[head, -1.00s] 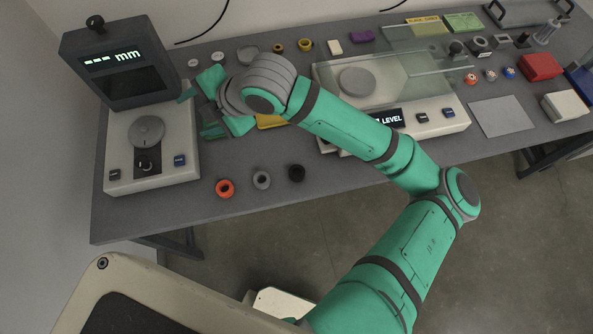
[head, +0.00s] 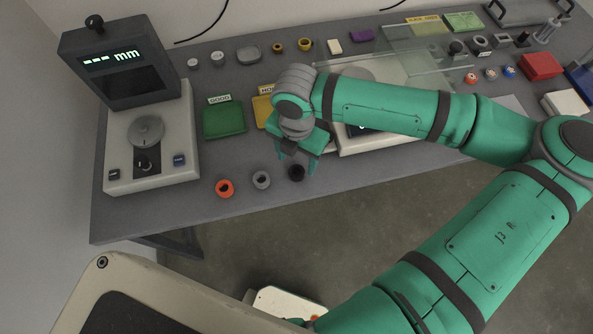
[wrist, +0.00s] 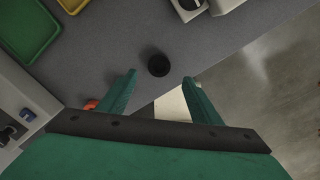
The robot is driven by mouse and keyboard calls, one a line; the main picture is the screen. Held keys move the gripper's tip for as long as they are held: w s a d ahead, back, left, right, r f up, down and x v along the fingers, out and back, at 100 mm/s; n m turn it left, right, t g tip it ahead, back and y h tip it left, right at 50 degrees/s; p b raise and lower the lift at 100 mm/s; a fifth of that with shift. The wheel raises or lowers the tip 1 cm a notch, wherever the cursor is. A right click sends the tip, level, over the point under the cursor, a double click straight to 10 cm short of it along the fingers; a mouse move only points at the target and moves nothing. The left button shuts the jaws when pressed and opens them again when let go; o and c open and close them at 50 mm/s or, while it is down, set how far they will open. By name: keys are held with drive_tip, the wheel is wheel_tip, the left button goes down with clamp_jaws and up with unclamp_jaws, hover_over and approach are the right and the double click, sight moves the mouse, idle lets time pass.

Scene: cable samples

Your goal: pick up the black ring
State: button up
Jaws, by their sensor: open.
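The black ring (head: 296,173) lies on the grey table near its front edge, at the right end of a row with a grey ring (head: 261,180) and an orange ring (head: 224,188). My gripper (head: 297,164) is open and points down above the black ring. In the wrist view the black ring (wrist: 158,65) shows just beyond the gap between the two green fingertips (wrist: 160,78), with nothing held. The orange ring (wrist: 91,104) is partly hidden there, and I cannot make out the grey ring.
A measuring device with a screen (head: 122,75) stands at the left. A green tray (head: 224,120) and a yellow tray (head: 264,112) lie behind the rings. A pale levelling device (head: 375,142) stands right of my gripper, partly behind my arm. The table's front edge is close.

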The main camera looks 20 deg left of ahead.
sight(296, 175)
drive_tip(key=shift+w+a+f, duration=0.1)
drive_tip(key=shift+w+f, duration=0.05)
drive_tip(key=shift+f, duration=3.25)
drive_tip(key=c, duration=1)
drive_tip(key=shift+c, duration=0.7)
